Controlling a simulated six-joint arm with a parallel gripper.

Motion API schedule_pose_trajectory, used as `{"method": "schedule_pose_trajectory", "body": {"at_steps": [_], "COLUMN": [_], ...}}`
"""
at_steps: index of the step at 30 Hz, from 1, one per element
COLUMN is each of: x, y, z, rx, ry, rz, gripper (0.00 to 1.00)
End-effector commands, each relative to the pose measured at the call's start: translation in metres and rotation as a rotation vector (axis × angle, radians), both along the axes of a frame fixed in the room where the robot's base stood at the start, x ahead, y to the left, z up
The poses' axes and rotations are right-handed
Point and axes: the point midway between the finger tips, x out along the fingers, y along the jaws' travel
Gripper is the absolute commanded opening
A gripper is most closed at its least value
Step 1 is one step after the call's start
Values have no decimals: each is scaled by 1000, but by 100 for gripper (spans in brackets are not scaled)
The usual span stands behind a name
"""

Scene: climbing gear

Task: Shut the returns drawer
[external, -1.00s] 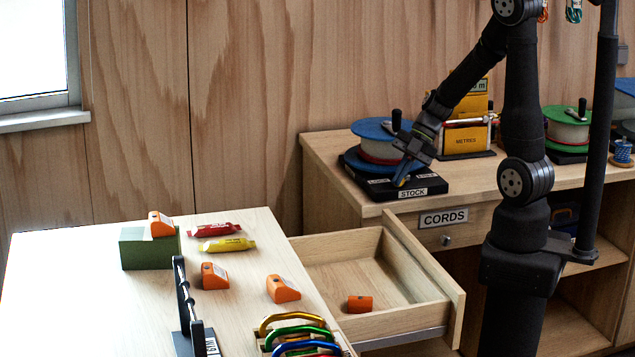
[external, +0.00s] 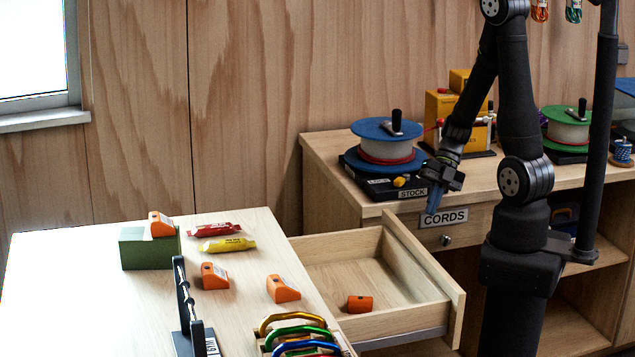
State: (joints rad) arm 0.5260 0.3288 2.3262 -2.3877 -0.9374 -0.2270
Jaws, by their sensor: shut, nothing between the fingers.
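The drawer (external: 345,255) stands pulled out from the side of the light wooden table in the external view. An orange block-shaped device (external: 360,304) lies inside it on the drawer floor. The drawer's front panel (external: 425,262) faces the cabinet and my arm; no label on it can be read from here. My gripper (external: 433,208) is shut and empty. It points down, in front of the cabinet's top edge and above the far end of the drawer front, apart from it as far as I can tell.
The cabinet behind carries a blue-flanged reel (external: 388,142) on a black STOCK base, a yellow METRES machine (external: 440,110) and a green reel (external: 568,128). A CORDS label (external: 444,217) marks its front.

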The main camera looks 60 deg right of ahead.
Motion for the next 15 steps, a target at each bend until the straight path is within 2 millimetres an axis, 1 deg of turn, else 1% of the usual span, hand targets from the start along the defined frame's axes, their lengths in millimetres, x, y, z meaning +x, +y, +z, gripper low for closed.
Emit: {"method": "schedule_pose_trajectory", "body": {"at_steps": [6,15], "x": [1,4], "y": [20,44], "z": [-26,-57], "rx": [3,2], "ry": [7,6], "rz": [4,2], "gripper": [0,0]}}
